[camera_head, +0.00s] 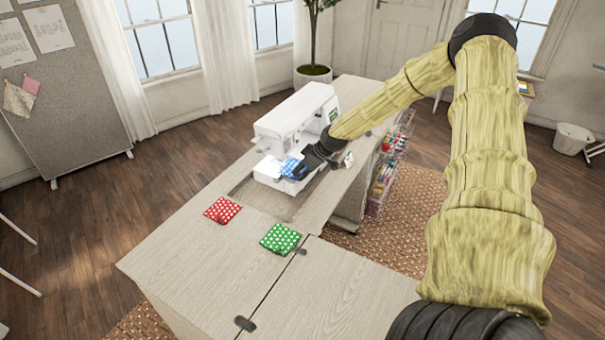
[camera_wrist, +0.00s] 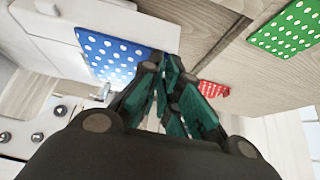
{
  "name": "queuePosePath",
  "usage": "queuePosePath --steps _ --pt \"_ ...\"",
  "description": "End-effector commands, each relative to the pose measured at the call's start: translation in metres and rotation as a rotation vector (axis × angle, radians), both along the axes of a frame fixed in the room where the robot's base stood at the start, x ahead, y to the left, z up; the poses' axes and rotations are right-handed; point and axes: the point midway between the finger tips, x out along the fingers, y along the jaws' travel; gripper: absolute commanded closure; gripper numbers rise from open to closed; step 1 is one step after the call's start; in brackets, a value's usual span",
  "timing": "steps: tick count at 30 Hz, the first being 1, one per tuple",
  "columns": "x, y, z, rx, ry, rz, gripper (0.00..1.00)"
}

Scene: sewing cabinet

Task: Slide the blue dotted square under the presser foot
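The blue square with white dots (camera_head: 290,166) lies at the flat bed of the white sewing machine (camera_head: 296,122), on its near side. In the wrist view the blue square (camera_wrist: 112,56) spreads to the left of my fingertips over the pale machine bed. My gripper (camera_head: 302,170) is at the square's right edge. In the wrist view my gripper's fingers (camera_wrist: 163,64) are close together and look shut on that edge, though they hide the grip itself. The presser foot cannot be made out; how the square lies relative to it is unclear.
A red dotted square (camera_head: 222,210) and a green dotted square (camera_head: 281,239) lie on the wooden cabinet top (camera_head: 200,270) in front of the recess around the machine. A rack of colored sewing supplies (camera_head: 385,175) hangs at the cabinet's right side.

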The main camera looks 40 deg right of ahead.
Motion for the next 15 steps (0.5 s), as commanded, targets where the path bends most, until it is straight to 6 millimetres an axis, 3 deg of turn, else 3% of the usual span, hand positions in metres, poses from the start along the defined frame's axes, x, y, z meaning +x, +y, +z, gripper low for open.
queuePosePath --steps 15 --pt "0.0046 0.0021 -0.0043 0.000 0.000 0.000 1.00"
